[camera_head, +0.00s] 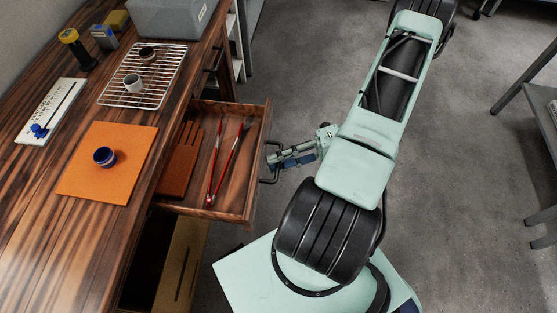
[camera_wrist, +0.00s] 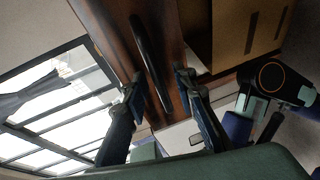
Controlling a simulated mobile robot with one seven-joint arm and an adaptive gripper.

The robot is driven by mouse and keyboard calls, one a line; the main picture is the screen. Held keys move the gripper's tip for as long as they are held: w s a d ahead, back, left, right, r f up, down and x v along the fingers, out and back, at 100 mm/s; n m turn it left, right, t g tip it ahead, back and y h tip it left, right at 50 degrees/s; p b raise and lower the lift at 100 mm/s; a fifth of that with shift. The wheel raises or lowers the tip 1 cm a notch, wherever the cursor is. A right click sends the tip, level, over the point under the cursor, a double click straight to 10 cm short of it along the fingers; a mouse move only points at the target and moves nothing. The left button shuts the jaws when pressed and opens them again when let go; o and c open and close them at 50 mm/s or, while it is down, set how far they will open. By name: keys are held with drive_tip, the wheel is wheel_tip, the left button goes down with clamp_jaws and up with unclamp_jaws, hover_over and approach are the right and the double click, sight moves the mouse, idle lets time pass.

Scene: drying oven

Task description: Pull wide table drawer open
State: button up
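The wide wooden table drawer (camera_head: 248,181) stands pulled well out from under the table in the head view. Its dark front panel (camera_wrist: 110,20) also shows in the wrist view. The black bar handle (camera_wrist: 149,52) is on that front. My gripper (camera_head: 271,160) is at the handle, outside the drawer front. In the wrist view my gripper (camera_wrist: 160,86) has its two fingers apart, one on each side of the handle's lower part, with gaps showing. Inside the drawer lie red-handled tongs (camera_head: 226,164) and a reddish-brown slotted piece (camera_head: 180,166).
The wooden table (camera_head: 60,221) carries an orange mat (camera_head: 130,139) with a blue cup (camera_head: 104,156), a wire rack (camera_head: 168,66), a white strip (camera_head: 65,95) and a grey bin (camera_head: 166,18). A tan box (camera_head: 181,264) sits below the drawer.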

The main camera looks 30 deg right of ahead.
drive_tip(key=v, duration=1.2)
